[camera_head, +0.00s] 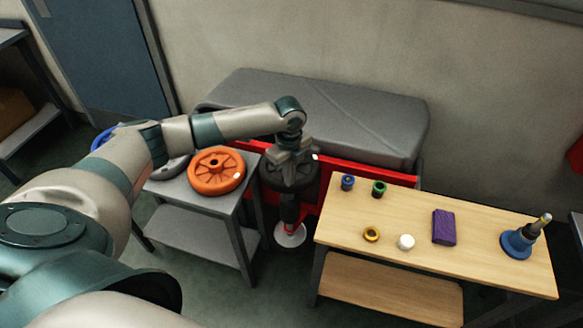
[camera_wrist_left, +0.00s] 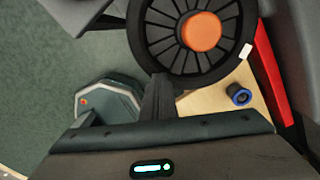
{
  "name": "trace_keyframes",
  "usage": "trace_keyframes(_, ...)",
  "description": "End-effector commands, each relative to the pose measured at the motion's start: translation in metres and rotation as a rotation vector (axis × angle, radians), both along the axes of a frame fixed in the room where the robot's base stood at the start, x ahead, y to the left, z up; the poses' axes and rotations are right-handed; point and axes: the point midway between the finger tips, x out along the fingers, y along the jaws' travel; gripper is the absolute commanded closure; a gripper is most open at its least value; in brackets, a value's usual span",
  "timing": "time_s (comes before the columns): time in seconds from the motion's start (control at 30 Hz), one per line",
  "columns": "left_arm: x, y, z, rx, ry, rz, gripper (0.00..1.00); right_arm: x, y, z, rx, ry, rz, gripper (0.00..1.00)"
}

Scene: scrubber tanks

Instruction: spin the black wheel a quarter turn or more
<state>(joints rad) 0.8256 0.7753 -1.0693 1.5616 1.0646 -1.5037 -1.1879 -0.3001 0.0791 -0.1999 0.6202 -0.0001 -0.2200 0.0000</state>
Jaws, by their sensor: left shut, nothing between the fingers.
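The black wheel (camera_head: 309,174) is on a stand between the grey side table and the wooden bench, partly hidden by my left gripper (camera_head: 289,178) above it. In the left wrist view the black wheel (camera_wrist_left: 163,42) shows many spokes, an orange hub and a white mark on its right rim. My left gripper (camera_wrist_left: 160,78) is shut and empty, with its fingertips overlapping the near edge of the rim. I cannot tell whether they touch it. My right gripper is in neither view.
An orange wheel (camera_head: 216,187) lies on the grey side table (camera_head: 217,204). The wooden bench (camera_head: 327,225) holds coloured rings, a purple block (camera_head: 444,227) and a blue-based tool (camera_head: 517,243). A red panel (camera_head: 340,163) and a grey tank (camera_head: 350,115) stand behind.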

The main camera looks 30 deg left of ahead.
Motion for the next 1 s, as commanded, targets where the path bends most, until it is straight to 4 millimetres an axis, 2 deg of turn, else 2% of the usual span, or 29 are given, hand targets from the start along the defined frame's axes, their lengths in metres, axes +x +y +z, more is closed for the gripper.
trace_keyframes(0.2, 0.007, -0.011, -0.001, -0.001, 0.000, -0.001, 1.00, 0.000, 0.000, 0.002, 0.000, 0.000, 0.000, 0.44)
trace_keyframes(0.63, 0.009, -0.013, -0.002, -0.001, 0.000, -0.001, 1.00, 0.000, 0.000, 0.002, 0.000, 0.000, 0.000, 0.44)
trace_keyframes(1.0, 0.023, -0.026, -0.001, 0.000, -0.001, 0.000, 1.00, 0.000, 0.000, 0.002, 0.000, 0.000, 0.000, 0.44)
